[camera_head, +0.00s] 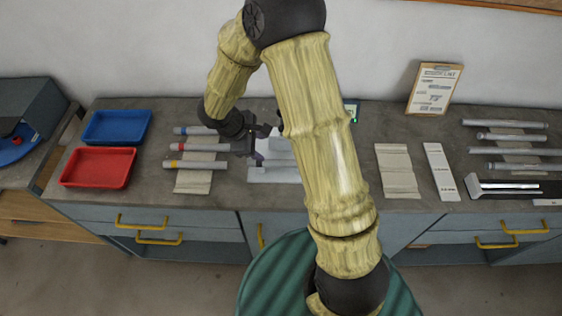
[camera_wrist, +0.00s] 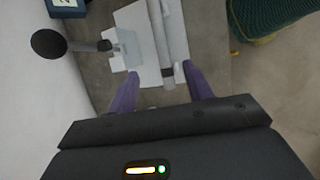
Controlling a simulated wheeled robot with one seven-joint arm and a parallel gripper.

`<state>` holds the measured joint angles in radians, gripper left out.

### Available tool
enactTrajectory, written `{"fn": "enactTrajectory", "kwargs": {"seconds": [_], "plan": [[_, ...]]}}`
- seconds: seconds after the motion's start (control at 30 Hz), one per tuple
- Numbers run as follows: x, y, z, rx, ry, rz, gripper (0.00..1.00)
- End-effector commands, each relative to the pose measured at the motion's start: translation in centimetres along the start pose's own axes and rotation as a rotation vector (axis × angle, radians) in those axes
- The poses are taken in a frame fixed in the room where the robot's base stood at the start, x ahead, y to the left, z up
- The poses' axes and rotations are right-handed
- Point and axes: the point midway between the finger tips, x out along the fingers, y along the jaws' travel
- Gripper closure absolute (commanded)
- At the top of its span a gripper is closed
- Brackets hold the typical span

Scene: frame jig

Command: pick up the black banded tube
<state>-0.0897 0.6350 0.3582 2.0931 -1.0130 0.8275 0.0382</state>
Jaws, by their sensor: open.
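In the wrist view a grey tube (camera_wrist: 162,38) lies along a white plate (camera_wrist: 138,42), its near end pointing between my fingers. A darker band shows near that end; its colour is too small to be sure of, but it may be the black banded tube. My gripper (camera_wrist: 160,72) is open, with one purple finger on each side of the tube's end. Whether the fingers touch the tube cannot be told. In the head view my gripper (camera_head: 262,146) is above the white plate (camera_head: 272,175), and my arm hides much of that area.
Blue-, red- and yellow-banded tubes (camera_head: 197,147) lie on a beige mat at left, beside blue (camera_head: 116,142) and red (camera_head: 98,183) trays. A round-headed post (camera_wrist: 78,45) stands beside the plate. Several grey tubes (camera_head: 512,124) lie at right. A clipboard (camera_head: 433,88) leans against the wall.

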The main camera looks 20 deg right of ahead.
Motion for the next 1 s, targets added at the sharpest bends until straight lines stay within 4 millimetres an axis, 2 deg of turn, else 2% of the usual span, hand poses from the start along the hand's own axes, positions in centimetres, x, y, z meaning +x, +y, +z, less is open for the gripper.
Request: {"fn": "enactTrajectory", "kwargs": {"seconds": [0.2,0.53,0.67,1.0], "plan": [[3.6,-0.1,0.1,-0.002,-0.002,-0.004,0.49],[8.2,-0.1,0.0,-0.002,0.0,-0.003,0.49],[9.0,-0.1,-0.1,-0.002,0.001,0.0,0.49],[9.2,0.0,0.1,0.002,0.0,-0.001,0.49]]}}
